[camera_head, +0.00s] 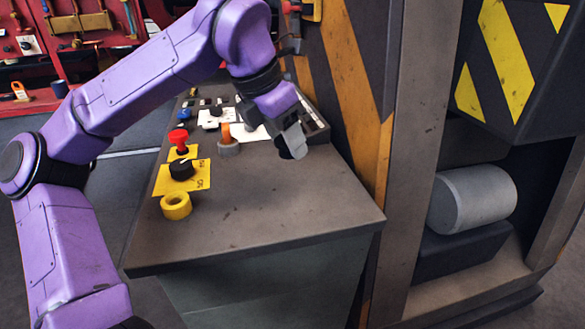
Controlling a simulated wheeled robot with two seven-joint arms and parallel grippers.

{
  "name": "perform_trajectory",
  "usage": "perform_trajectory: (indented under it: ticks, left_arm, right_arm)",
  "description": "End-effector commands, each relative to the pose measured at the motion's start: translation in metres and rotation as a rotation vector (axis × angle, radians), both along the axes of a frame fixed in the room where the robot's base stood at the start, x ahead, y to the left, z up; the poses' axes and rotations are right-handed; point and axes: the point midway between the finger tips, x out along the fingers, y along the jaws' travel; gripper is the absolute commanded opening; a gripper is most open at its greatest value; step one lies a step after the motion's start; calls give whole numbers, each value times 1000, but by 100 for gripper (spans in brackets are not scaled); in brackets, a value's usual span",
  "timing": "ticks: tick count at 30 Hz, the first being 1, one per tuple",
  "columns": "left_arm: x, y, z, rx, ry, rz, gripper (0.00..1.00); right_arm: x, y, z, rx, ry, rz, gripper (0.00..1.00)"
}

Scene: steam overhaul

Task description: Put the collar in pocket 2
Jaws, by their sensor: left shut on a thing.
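My left gripper (291,146) is above the right side of the grey bench top, pointing down. It is shut on a small dark piece (284,153), mostly hidden by the fingers; I cannot tell for sure that it is the collar. A tray with dark compartments (316,123) lies behind the gripper at the bench's back right, partly hidden by my left arm. I cannot read any pocket numbers. My right gripper is not in view.
On the grey bench (285,205) stand a yellow ring (176,206), a black knob (181,169) on a yellow plate, a red-topped button (178,137) and a grey ring (228,148) with an orange piece. The front of the bench top is clear. A striped post (352,70) rises at right.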

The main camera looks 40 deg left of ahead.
Motion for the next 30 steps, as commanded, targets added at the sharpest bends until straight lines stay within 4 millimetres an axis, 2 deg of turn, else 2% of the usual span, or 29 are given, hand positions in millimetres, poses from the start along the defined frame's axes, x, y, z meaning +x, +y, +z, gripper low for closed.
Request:
perform_trajectory:
  ticks: [1,3,6,13,18,28,29,30]
  left_arm:
    - [11,6,-10,-1,6,1,12]
    - [22,11,-28,0,5,-2,12]
    - [35,18,-44,0,2,-1,12]
    - [50,25,-64,0,2,-2,12]
    - [49,24,-93,-1,1,-5,12]
    - [49,24,-97,0,0,-4,12]
    - [49,24,-97,0,0,-4,53]
    - [49,24,-96,0,0,-4,66]
  right_arm:
    - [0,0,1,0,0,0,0]
    - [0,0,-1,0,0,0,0]
    - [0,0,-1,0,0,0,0]
    - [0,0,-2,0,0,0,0]
    - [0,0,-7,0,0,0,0]
    - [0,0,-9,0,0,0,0]
    - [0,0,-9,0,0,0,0]
    - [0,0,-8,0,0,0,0]
